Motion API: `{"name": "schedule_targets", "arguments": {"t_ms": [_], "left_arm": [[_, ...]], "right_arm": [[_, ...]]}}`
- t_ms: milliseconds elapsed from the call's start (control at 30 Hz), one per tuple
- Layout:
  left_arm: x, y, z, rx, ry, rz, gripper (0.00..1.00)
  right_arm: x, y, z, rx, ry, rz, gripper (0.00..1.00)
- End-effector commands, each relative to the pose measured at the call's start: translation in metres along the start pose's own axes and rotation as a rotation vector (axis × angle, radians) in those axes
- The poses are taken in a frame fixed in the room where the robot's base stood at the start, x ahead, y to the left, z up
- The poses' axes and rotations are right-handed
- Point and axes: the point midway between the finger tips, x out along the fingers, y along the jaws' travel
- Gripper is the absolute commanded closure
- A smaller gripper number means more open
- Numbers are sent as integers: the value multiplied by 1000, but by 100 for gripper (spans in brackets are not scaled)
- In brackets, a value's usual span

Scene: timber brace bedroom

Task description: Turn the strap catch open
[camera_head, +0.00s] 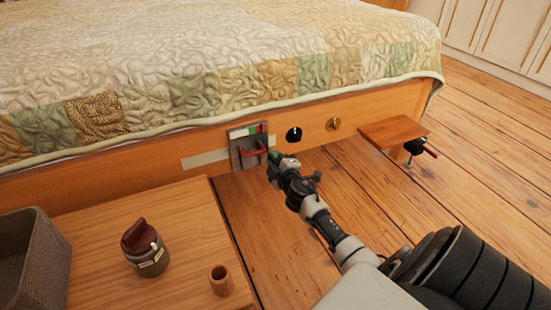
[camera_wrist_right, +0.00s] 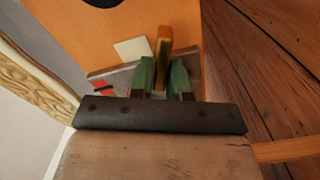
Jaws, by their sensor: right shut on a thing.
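The strap catch is a grey plate (camera_head: 235,153) on the bed's wooden side rail, with a red handle (camera_head: 254,152) and a small green and red strip along its top. My right gripper (camera_head: 271,157) is at the right end of this handle. In the right wrist view its two green fingers (camera_wrist_right: 164,78) are closed on an upright orange-brown bar (camera_wrist_right: 163,48), which looks like the handle. The grey plate with a red mark (camera_wrist_right: 104,86) lies beside the fingers. The contact point is partly hidden by the fingers. My left gripper is not in view.
A black knob (camera_head: 294,134) and a brass knob (camera_head: 333,124) sit on the rail to the right. A small wooden shelf (camera_head: 393,131) with a clamp is farther right. A table (camera_head: 185,225) at left holds a jar (camera_head: 146,254), a wooden cup (camera_head: 220,280) and a basket (camera_head: 45,275).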

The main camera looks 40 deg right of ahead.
Motion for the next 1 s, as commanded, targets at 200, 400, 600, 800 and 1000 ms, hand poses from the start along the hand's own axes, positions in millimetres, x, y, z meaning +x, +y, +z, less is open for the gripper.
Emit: {"name": "schedule_targets", "arguments": {"t_ms": [200, 400, 600, 800, 1000], "left_arm": [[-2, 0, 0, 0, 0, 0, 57], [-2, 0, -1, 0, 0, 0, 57], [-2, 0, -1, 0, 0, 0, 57], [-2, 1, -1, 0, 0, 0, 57], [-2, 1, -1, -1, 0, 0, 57]], "right_arm": [[0, -4, 0, -129, 0, -3, 100], [-1, -5, 0, -199, 0, -3, 100], [-1, -5, 0, -227, 0, -3, 100], [-1, -5, 0, -231, 0, -4, 100], [0, -5, 0, -231, 0, -3, 84]]}}
